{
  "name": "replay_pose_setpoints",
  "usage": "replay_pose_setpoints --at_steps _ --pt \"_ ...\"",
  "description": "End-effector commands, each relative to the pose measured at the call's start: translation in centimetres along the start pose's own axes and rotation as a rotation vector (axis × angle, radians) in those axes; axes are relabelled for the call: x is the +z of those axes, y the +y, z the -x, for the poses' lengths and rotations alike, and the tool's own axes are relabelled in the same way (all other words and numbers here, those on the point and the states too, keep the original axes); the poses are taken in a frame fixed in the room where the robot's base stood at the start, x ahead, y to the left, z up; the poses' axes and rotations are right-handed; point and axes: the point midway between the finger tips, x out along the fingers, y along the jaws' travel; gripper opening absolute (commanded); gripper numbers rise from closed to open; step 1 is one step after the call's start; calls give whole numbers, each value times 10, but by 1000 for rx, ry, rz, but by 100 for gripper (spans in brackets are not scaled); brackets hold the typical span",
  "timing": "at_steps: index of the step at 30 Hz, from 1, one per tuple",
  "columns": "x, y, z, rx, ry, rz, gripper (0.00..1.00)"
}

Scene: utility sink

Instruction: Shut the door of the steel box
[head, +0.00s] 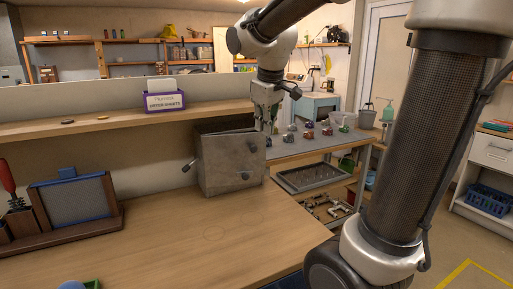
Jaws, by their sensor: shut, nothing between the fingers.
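The steel box (228,162) stands on the wooden bench, near its back right corner. It is grey and scuffed, with a small dark knob low on the face towards me and a dark handle (188,166) sticking out at its left. I cannot tell for sure which panel is the door or how far open it stands. My gripper (268,128) points down at the box's upper right edge, its fingers together and empty. I cannot tell whether it touches the box.
A purple holder of paper sheets (166,100) stands on the shelf behind. A blue-framed panel (74,200) in a wooden stand is at the left. The bench top (215,238) in front of the box is clear. Several small objects lie on the table behind right.

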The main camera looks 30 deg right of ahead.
Motion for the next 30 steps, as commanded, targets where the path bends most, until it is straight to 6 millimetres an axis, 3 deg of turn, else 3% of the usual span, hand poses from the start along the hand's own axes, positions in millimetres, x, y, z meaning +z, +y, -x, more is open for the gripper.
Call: replay_pose_setpoints --at_steps 3,9,17,27,30 --pt "-1 -1 -2 -2 8 -310 0" --pt "-4 0 -3 -4 19 -600 0" --pt "-3 0 -27 -4 13 -638 0" --pt "-4 0 -99 -4 13 -636 0" --pt "-15 7 -108 -4 18 -638 0"
